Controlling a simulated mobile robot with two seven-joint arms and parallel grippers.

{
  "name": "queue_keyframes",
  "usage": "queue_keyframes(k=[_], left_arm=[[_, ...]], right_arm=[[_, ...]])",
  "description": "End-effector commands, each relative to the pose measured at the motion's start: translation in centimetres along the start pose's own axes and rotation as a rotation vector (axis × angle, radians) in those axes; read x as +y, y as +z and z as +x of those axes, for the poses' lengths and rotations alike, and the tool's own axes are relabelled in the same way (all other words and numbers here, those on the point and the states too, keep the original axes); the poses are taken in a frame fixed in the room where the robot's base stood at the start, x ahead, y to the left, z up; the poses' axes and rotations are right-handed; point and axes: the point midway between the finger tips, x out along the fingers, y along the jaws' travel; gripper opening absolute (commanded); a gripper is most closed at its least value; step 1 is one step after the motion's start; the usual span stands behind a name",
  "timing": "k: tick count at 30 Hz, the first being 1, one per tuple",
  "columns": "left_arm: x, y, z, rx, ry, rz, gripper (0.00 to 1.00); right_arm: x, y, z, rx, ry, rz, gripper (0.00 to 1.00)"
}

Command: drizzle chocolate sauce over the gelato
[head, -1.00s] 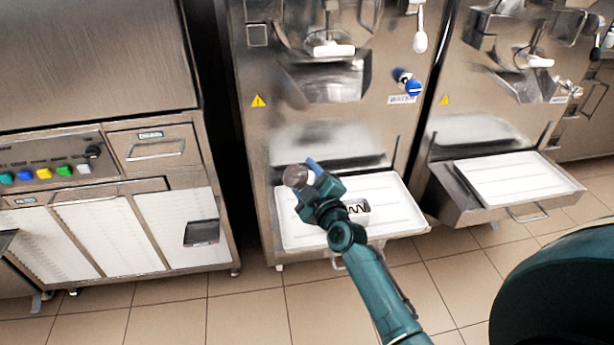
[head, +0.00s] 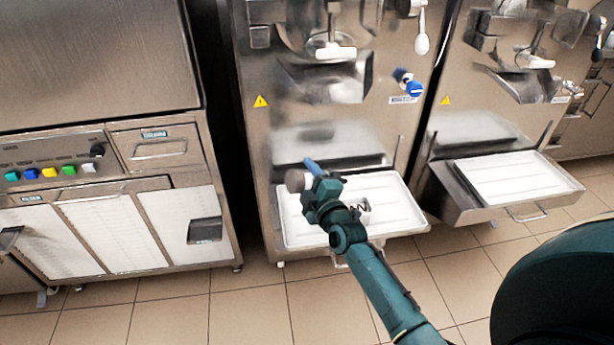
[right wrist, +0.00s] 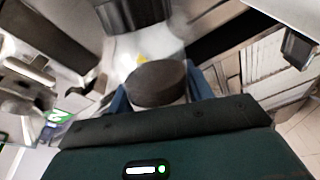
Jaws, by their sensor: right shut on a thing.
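My right gripper (head: 311,179) is shut on a round, brownish-grey thing (head: 296,180), probably the sauce bottle, in front of the middle machine. In the right wrist view its dark round end (right wrist: 157,84) sits between my blue fingers. The thing's other end is hidden, and I see no sauce stream. A small pale thing with dark zigzag lines (head: 362,206) is on the white tray, partly hidden behind my right arm. It may be the gelato, but I cannot tell for sure. My left gripper is not in view.
The white tray (head: 400,215) sits below the steel batch freezer (head: 340,125). A second freezer with its own white tray (head: 515,178) stands to the right. A steel cabinet with coloured buttons (head: 60,172) stands at the left. Tiled floor (head: 240,312) is clear in front.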

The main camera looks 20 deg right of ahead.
Motion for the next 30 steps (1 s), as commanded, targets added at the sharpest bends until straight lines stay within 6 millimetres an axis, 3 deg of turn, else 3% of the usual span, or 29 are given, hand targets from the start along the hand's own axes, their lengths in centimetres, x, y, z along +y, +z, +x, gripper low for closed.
queue_keyframes(k=[30], left_arm=[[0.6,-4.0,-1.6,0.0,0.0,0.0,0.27]], right_arm=[[2.6,-0.9,0.1,0.0,0.003,-0.391,0.23]])
